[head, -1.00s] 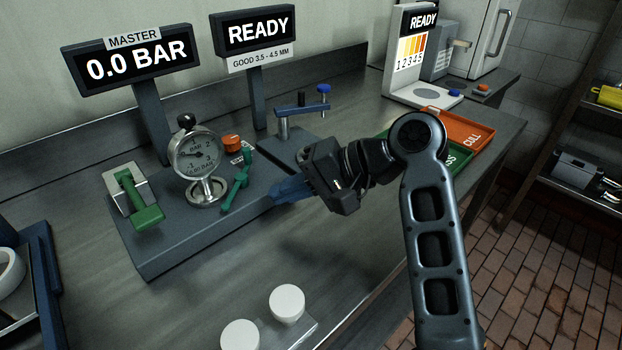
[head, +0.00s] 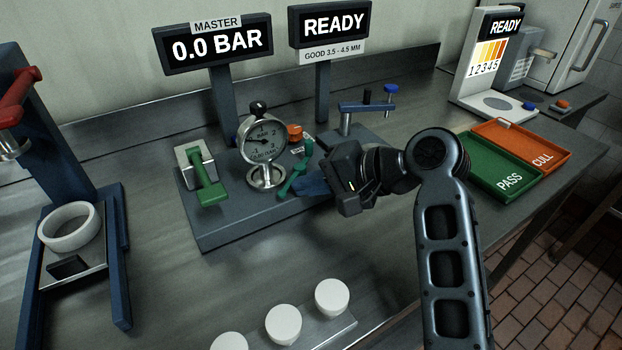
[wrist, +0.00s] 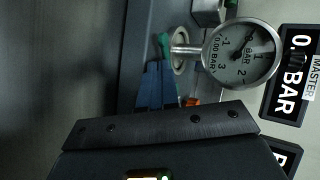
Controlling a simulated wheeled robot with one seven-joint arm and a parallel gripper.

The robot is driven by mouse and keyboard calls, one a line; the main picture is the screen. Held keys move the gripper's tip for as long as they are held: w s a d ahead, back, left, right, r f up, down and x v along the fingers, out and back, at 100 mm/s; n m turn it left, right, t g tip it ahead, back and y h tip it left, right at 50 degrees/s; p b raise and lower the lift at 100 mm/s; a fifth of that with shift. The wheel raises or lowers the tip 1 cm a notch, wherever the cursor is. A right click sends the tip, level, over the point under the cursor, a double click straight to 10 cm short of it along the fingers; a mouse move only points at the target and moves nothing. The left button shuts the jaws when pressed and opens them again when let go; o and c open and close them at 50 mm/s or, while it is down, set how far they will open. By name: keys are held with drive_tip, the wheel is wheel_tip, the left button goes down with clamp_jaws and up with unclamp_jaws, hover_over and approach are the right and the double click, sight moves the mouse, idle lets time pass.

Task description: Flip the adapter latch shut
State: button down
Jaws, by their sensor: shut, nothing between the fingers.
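The pressure gauge (head: 264,144) stands upright on a grey fixture block (head: 225,228); it also shows in the wrist view (wrist: 240,55). Just right of it is a slanted green lever (head: 297,168). A green handle (head: 208,186) on a pale plate lies left of the gauge. I cannot tell for certain which green part is the adapter latch. My gripper (head: 306,186) has blue fingers, shut and empty, just right of the green lever's lower end. In the wrist view the fingertips (wrist: 158,68) point toward a green part (wrist: 163,44) beside the gauge stem; contact is unclear.
An orange knob (head: 295,131) sits behind the lever. A gauge stand with a blue knob (head: 390,88) stands behind my gripper. Green PASS (head: 490,165) and orange CULL (head: 522,147) trays are at right. White cups (head: 283,324) stand at the front. Bare counter lies between.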

drive_tip(key=m+t+p, duration=0.1)
drive_tip(key=a+m+p, duration=0.1)
drive_tip(key=p, duration=0.1)
drive_tip(key=shift+s+a+r+t+h+p, duration=0.1)
drive_tip(key=shift+s+r+t+h+p, duration=0.2)
drive_tip(key=shift+r+t+h, duration=0.1)
drive_tip(key=shift+a+f+p, duration=0.1)
drive_tip(key=shift+a+p, duration=0.25)
drive_tip(key=shift+p, duration=0.35)
drive_tip(key=shift+w+a+f, duration=0.1)
drive_tip(key=shift+a+f, duration=0.15)
